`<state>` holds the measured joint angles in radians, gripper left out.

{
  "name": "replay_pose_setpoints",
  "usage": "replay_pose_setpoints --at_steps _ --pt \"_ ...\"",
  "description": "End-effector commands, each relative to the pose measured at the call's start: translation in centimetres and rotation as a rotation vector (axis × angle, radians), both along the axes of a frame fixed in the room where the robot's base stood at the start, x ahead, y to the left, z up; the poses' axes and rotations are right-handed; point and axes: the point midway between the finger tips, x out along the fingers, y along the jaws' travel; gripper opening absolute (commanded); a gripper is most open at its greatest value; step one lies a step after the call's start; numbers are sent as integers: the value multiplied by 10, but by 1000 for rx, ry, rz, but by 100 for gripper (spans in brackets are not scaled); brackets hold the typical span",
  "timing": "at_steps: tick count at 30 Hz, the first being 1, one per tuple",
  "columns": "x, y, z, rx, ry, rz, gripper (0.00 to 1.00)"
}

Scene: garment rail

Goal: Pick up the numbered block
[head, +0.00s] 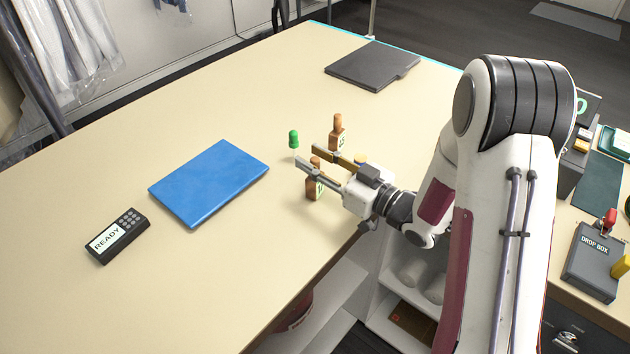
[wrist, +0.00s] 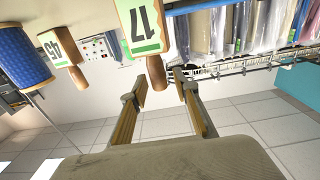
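Two brown wooden blocks with knob handles and number labels stand on the table in the head view. One block (head: 337,133) is just beyond my gripper's far finger; the other block (head: 315,188) is by the near finger, which partly covers it. My gripper (head: 308,156) is open, its fingers apart. In the wrist view, a block labelled 17 (wrist: 140,28) has its handle (wrist: 156,70) just ahead of the open fingertips (wrist: 160,88), with no visible contact. A block labelled 45 (wrist: 56,48) is farther left. The head view labels are too small to read surely.
A green peg (head: 293,140) stands left of the far block. A blue folder (head: 208,182), a black READY keypad (head: 117,236) and a dark clipboard (head: 372,64) lie on the table (head: 110,170). A drop box (head: 592,260) is at the right. Clear tabletop lies between the clipboard and folder.

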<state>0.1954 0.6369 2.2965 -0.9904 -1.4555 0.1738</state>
Motion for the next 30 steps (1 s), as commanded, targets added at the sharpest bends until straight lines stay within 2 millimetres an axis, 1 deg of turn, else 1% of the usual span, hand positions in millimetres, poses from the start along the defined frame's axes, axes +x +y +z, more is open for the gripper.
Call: replay_pose_setpoints --at_steps 1,2,3,14,19,26,30 --pt "0 0 0 0 0 0 13" --pt "0 0 0 0 0 0 5" --pt "0 0 0 0 0 0 0" --pt "0 0 0 0 0 0 0" --pt "0 0 4 0 -1 0 0" --pt "0 0 18 -1 -3 1 0" --pt "0 0 32 -1 -4 1 0"
